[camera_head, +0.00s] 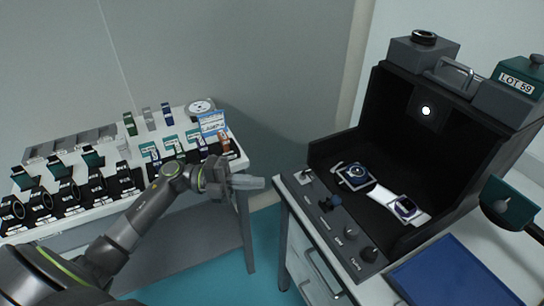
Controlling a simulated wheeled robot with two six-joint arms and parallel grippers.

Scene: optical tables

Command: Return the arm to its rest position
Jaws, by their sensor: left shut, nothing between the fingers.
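My left arm comes in from the lower left and reaches up to the middle of the view. My left gripper (248,182) is shut and empty. It shows in front of the gap between the two tables, pointing right toward the black inspection box. My right gripper is not in view.
A white display table (75,222) at the left holds several watches and straps. At the right, a black box (385,110) with a small light holds two watches (355,175). Its front panel has knobs. A blue mat (455,272) lies at lower right. Teal floor shows between the tables.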

